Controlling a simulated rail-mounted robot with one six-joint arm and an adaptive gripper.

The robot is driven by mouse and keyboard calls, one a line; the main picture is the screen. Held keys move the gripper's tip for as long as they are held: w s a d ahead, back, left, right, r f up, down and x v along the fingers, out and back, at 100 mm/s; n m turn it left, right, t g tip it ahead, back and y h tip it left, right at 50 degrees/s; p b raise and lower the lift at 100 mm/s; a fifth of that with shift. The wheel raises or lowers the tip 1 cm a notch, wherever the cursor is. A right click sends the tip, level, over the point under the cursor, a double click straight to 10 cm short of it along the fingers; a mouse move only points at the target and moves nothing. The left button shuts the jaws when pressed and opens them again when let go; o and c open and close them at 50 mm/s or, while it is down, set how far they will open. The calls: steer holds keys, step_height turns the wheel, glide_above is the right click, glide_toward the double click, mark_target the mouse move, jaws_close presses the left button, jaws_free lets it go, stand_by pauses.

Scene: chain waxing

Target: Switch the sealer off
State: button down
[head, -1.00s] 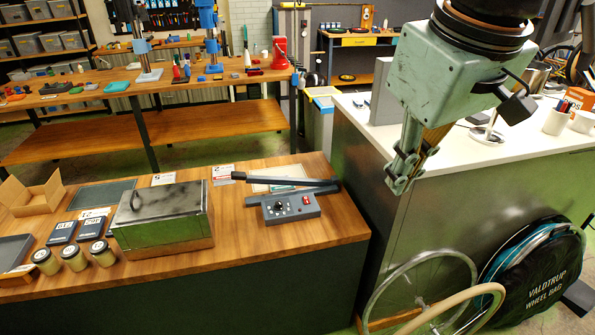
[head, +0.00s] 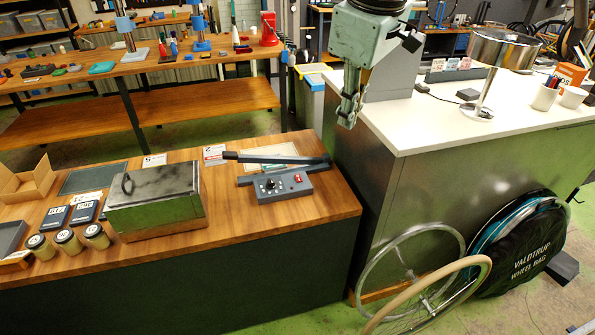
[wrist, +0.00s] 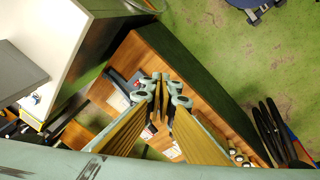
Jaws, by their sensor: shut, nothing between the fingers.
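The sealer (head: 284,187) is a dark grey box with a black knob and a red switch (head: 298,178) on its top. Its long dark arm (head: 275,158) lies behind the box, over the wooden bench. My gripper (head: 346,120) hangs shut and empty, above and to the right of the sealer, near the bench's right end. In the wrist view my gripper (wrist: 164,82) points down over the bench.
A metal lidded box (head: 156,205) stands left of the sealer, with several jars (head: 68,241) beside it. A white-topped counter (head: 440,120) is close on the right. A wheel (head: 410,275) leans against that counter. The bench front by the sealer is clear.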

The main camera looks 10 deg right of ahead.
steer(key=w+a+f+n, duration=0.1)
steer(key=w+f+n, duration=0.25)
steer(key=w, duration=0.55)
steer(key=n+g+p, duration=0.1)
steer(key=n+p, duration=0.1)
steer(key=n, duration=0.6)
glide_above(298, 176)
steer(key=s, duration=0.2)
step_height(298, 176, down, 25)
steer(key=shift+s, duration=0.15)
steer(key=shift+m, duration=0.25)
steer(key=shift+w+a+f+b, duration=0.15)
steer(key=shift+w+f, duration=0.2)
steer(key=shift+f, duration=1.9)
steer(key=shift+w+d+f+b, duration=0.1)
steer(key=shift+w+f+b, duration=0.2)
steer(key=shift+f, duration=2)
steer(key=shift+w+a+f+b, duration=0.1)
steer(key=shift+w+f, duration=0.3)
steer(key=shift+f, duration=1.85)
